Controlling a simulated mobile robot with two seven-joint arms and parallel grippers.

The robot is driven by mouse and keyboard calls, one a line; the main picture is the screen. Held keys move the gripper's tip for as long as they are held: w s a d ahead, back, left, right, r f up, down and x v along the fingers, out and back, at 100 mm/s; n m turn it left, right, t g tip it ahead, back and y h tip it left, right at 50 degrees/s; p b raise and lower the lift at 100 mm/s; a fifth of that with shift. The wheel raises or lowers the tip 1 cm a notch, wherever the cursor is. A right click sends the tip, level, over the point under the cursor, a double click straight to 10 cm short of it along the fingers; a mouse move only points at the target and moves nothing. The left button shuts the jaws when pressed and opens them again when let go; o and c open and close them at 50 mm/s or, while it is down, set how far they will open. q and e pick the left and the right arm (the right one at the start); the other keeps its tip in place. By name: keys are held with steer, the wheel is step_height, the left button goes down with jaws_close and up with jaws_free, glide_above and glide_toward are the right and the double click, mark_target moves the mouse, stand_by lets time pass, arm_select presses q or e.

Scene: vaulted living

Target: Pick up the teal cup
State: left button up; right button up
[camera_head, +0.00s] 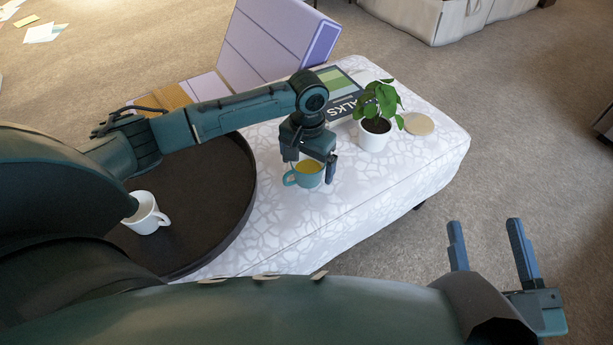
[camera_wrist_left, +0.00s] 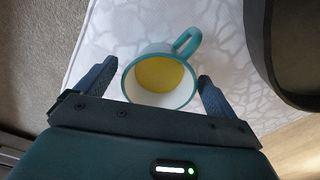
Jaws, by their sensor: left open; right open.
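The teal cup (camera_head: 305,174) stands upright on a white patterned ottoman (camera_head: 300,226), its handle to the left and a yellow inside showing. My left gripper (camera_head: 311,170) is over it, pointing down, with its fingers open. In the left wrist view the cup (camera_wrist_left: 160,77) lies between the two spread fingertips of my left gripper (camera_wrist_left: 152,85), its handle pointing away to the upper right. Whether the fingers touch it cannot be told. My right gripper (camera_head: 489,245) is open and empty at the lower right, over the floor.
A dark round tray (camera_head: 250,190) with a white mug (camera_head: 146,214) is left of the cup. A potted plant (camera_head: 375,133), a round coaster (camera_head: 419,124) and a book (camera_head: 340,95) are behind and right of it. The ottoman's front right is clear.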

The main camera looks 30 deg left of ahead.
arm_select(q)
steer(key=c, duration=1.1)
steer(key=shift+c, duration=0.2)
steer(key=shift+r, duration=0.15)
